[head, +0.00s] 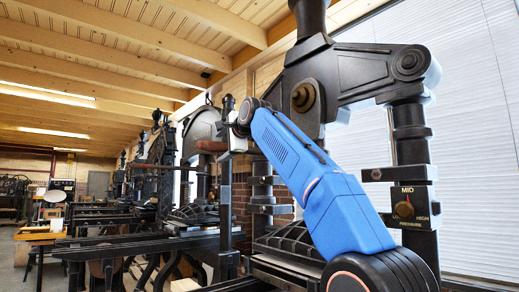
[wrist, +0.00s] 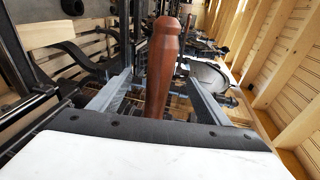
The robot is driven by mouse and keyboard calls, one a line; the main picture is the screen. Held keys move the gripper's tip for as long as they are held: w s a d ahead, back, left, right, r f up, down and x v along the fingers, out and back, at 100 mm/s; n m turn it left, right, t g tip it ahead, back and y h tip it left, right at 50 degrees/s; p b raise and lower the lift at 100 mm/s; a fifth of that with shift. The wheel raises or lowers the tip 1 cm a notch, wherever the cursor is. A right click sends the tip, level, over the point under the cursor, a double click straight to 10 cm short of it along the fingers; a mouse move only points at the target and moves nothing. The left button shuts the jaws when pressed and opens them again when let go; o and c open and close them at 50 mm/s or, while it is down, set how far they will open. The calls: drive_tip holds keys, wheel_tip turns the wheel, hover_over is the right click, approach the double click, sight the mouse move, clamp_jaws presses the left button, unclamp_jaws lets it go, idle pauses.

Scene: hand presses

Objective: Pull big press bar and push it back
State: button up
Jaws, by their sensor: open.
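The big black press (head: 350,75) stands at the right of the head view. Its bar ends in a reddish-brown wooden handle (head: 211,146), left of my arm's end. In the wrist view the handle (wrist: 163,62) rises through the middle, between the two grey fingers of my gripper (wrist: 158,82). The gripper is open, with a gap visible on both sides of the handle; it is not clamped. In the head view the fingers are too small and partly hidden to make out. The rest of the bar is mostly hidden.
A pressure dial (head: 407,208) marked MID and HIGH sits on the press's right column. More black presses (head: 150,165) stand in a row at the left. A white shuttered wall (head: 475,130) is behind on the right. Bare floor shows only at far left.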

drive_tip(key=v, duration=0.7)
drive_tip(key=shift+s, duration=0.25)
drive_tip(key=shift+d, duration=0.15)
idle(0.4)
drive_tip(key=s+d+f+n+g+h, duration=0.1)
drive_tip(key=s+d+f+n+h, duration=0.1)
drive_tip(key=s+d+f, duration=0.55)
drive_tip(key=s+d+f+n+g+h, duration=0.1)
drive_tip(key=s+d+f+n+g, duration=0.3)
drive_tip(key=f, duration=0.7)
drive_tip(key=s+d+f+t+h, duration=0.15)
drive_tip(key=s+d+f, duration=0.25)
drive_tip(key=d+f, duration=0.4)
drive_tip(key=s+d+f+n+g+h, duration=0.1)
drive_tip(key=s+d+f+n+g, duration=0.1)
drive_tip(key=s+f, duration=0.8)
drive_tip(key=s+d+f+n+g, duration=0.1)
drive_tip(key=s+d+f, duration=0.4)
drive_tip(key=s+f, duration=0.5)
drive_tip(key=s+d+f+n+g+h, duration=0.1)
drive_tip(key=s+f, duration=0.9)
drive_tip(key=f, duration=1.1)
drive_tip(key=d+n+g, duration=0.1)
drive_tip(key=d+n, duration=0.1)
drive_tip(key=d, duration=0.1)
drive_tip(key=shift+s+n+g+h, duration=0.3)
drive_tip(key=shift+g+h, duration=0.05)
drive_tip(key=shift+f, duration=0.15)
